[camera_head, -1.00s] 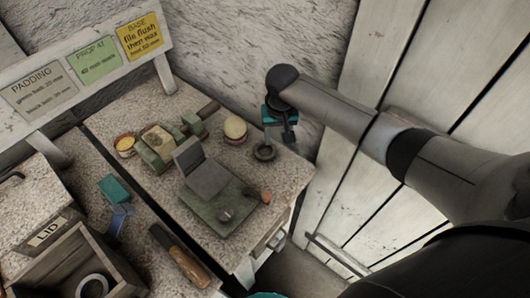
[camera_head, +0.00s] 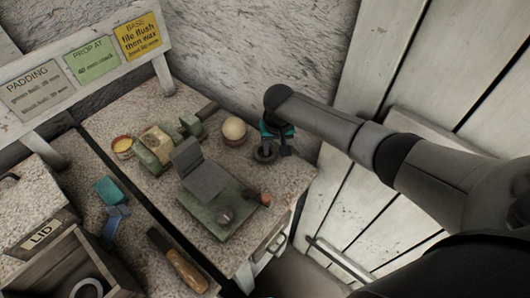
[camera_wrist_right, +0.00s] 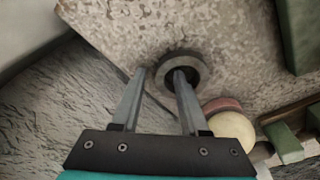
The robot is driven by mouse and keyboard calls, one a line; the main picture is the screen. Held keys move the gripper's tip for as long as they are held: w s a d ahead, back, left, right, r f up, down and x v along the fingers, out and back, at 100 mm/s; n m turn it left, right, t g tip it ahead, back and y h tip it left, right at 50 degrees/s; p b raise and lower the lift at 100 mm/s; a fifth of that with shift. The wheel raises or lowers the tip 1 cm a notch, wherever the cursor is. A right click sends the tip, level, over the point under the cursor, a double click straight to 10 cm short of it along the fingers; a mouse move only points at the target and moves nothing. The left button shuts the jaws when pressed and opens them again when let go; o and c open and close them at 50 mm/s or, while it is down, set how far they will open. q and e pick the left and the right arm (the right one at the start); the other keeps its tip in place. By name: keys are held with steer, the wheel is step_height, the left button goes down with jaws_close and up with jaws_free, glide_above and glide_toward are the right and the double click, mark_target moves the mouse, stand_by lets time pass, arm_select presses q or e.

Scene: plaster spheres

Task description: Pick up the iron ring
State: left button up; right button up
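The iron ring (camera_head: 265,153) is a dark, thick ring lying flat near the far right corner of the stone-topped bench. It also shows in the right wrist view (camera_wrist_right: 196,67). My right gripper (camera_wrist_right: 160,72) is open, with its fingers pointing at the ring. One fingertip overlaps the ring's hole; the other is just outside its left rim. I cannot tell how far down the tips reach. In the head view the right gripper (camera_head: 276,147) is directly at the ring and partly covers it. My left gripper is not in view.
A cream sphere (camera_head: 234,129) stands close left of the ring. A green plate (camera_head: 222,213) with a grey block (camera_head: 202,178) is in front. A teal block (camera_head: 109,190) and a wooden-handled tool (camera_head: 186,272) lie further left. The wall is close behind.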

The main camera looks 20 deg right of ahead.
jaws_close()
stand_by(1.2)
